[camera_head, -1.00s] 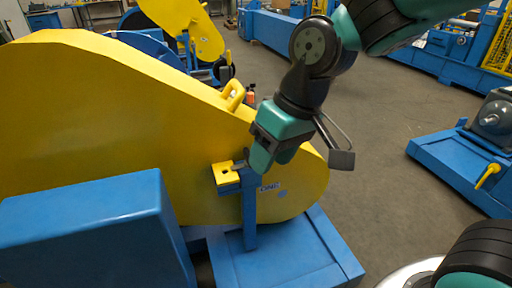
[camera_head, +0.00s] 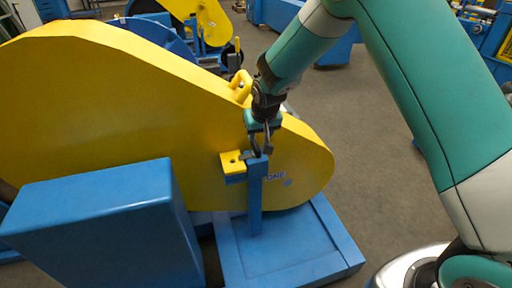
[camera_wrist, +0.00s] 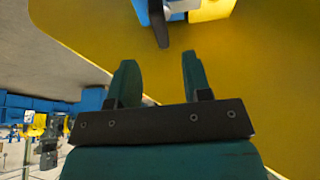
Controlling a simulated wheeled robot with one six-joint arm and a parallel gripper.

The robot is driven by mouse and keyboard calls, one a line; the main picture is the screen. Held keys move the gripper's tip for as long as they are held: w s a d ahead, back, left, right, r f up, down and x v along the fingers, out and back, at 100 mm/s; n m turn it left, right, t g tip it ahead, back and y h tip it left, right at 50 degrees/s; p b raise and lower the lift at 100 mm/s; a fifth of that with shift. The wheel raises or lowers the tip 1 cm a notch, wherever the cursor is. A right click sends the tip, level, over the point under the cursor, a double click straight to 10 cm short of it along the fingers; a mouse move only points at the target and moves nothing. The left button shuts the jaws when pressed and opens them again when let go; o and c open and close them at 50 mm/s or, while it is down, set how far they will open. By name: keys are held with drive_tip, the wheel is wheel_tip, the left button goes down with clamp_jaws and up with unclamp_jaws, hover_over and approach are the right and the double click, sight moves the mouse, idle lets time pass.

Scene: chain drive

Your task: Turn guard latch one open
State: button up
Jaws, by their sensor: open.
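The yellow chain guard (camera_head: 130,110) carries a label ending in "ONE" (camera_head: 275,176). Beside the label a blue post (camera_head: 255,200) stands next to a yellow lug (camera_head: 231,163) on the guard. A small dark latch lever (camera_wrist: 158,24) shows at the top of the wrist view, beside blue and yellow parts. My gripper (camera_head: 261,148) hangs over the post top, and its fingers partly hide the latch there. In the wrist view my gripper (camera_wrist: 157,60) is open and empty, with the lever just beyond the gap between its fingertips. I see no contact with the lever.
A yellow handle loop (camera_head: 240,85) stands up from the guard close behind my gripper. A blue box (camera_head: 95,230) is in the left foreground. The blue base (camera_head: 290,250) lies below the post. Grey floor (camera_head: 355,130) is open to the right.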

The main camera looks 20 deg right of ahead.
sight(256, 145)
drive_tip(key=x, duration=0.8)
drive_tip(key=shift+w+f+b, duration=0.1)
drive_tip(key=shift+f+b, duration=0.2)
clamp_jaws()
